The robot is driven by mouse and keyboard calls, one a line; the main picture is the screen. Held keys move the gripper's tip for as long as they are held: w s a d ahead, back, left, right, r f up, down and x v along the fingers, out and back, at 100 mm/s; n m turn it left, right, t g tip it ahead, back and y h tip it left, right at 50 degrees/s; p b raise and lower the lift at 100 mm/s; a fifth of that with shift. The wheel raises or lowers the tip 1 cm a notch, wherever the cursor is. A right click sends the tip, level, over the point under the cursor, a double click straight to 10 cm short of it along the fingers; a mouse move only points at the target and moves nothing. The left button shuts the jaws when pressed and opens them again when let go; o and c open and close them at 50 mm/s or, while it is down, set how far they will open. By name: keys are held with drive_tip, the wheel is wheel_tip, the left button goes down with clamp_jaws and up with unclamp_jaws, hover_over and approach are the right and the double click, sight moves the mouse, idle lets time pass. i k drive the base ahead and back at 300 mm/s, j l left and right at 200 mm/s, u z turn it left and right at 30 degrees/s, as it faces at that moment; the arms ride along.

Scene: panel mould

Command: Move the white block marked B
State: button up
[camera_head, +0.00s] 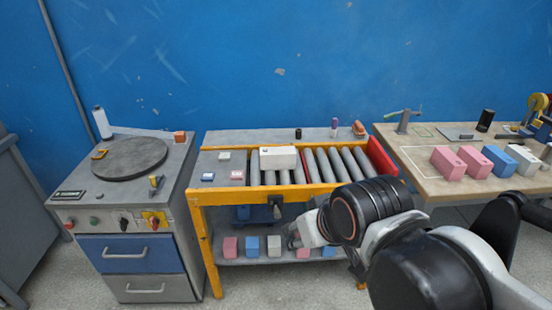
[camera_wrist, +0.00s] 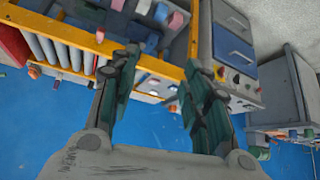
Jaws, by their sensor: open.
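A large white block (camera_head: 279,157) lies on the left end of the rollers on the yellow-framed table, in the head view. Another white block (camera_head: 523,160) stands among the coloured blocks on the wooden table at right. I cannot read a letter B on either one. My gripper (camera_head: 300,232) is in front of the yellow table, below its top edge and apart from both blocks, partly hidden by my arm. In the wrist view, my gripper (camera_wrist: 157,75) is open, with nothing between its two fingers. That view is upside down.
The yellow-framed table (camera_head: 196,220) has a lower shelf with several small coloured blocks. Small tiles lie on the grey plate (camera_head: 210,170) left of the rollers (camera_head: 340,165). A grey cabinet (camera_head: 147,288) with a round disc stands at left. Pink and blue blocks (camera_head: 498,160) crowd the right table.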

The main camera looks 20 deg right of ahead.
sight(277, 158)
drive_tip(key=i+j, duration=0.65)
drive_tip(key=i, duration=0.3)
drive_tip(key=i+j, duration=0.7)
drive_tip(key=i, duration=0.2)
drive_tip(key=u, duration=0.05)
